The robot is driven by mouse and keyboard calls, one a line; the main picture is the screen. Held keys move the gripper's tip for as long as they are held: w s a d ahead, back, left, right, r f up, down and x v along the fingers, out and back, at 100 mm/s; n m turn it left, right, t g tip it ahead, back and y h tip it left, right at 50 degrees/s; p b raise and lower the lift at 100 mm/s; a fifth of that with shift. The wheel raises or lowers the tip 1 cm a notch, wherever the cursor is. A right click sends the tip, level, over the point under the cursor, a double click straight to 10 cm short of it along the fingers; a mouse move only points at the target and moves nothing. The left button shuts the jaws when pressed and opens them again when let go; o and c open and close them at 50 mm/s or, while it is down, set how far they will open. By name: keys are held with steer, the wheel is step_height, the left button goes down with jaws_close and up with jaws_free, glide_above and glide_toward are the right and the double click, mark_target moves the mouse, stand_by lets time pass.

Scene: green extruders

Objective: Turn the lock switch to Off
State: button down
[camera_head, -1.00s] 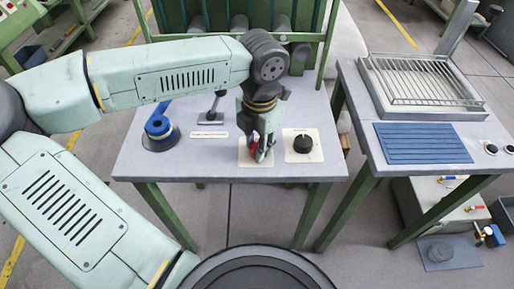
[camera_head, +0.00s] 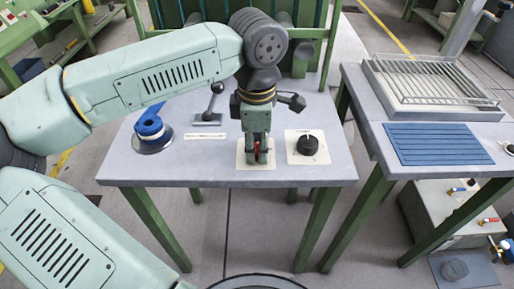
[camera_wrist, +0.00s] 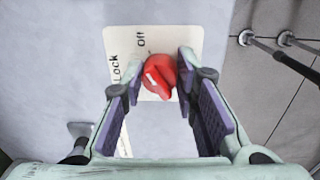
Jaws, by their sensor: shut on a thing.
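The lock switch is a red knob (camera_wrist: 160,76) on a white plate (camera_wrist: 181,41) printed "Lock" and "Off" in the wrist view. "Lock" is on the left of the plate, and "Off" is nearer its top. A white mark shows on the knob's left side; I cannot tell exactly which label it points to. My gripper (camera_wrist: 161,88) is shut on the knob, with a finger on each side. In the head view my gripper (camera_head: 257,157) points down over the plate (camera_head: 241,163), hiding most of the red knob (camera_head: 257,147).
A black knob (camera_head: 307,145) on its own plate is close to the right of my gripper. A blue round part (camera_head: 149,128) and a small lever (camera_head: 208,117) stand to the left. A second table with a blue ribbed mat (camera_head: 440,145) is further right.

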mark_target(257, 151)
steer(key=shift+m, duration=0.4)
steer(key=c, duration=1.3)
jaws_free()
steer(key=r, duration=1.2)
steer(key=shift+s, duration=0.35)
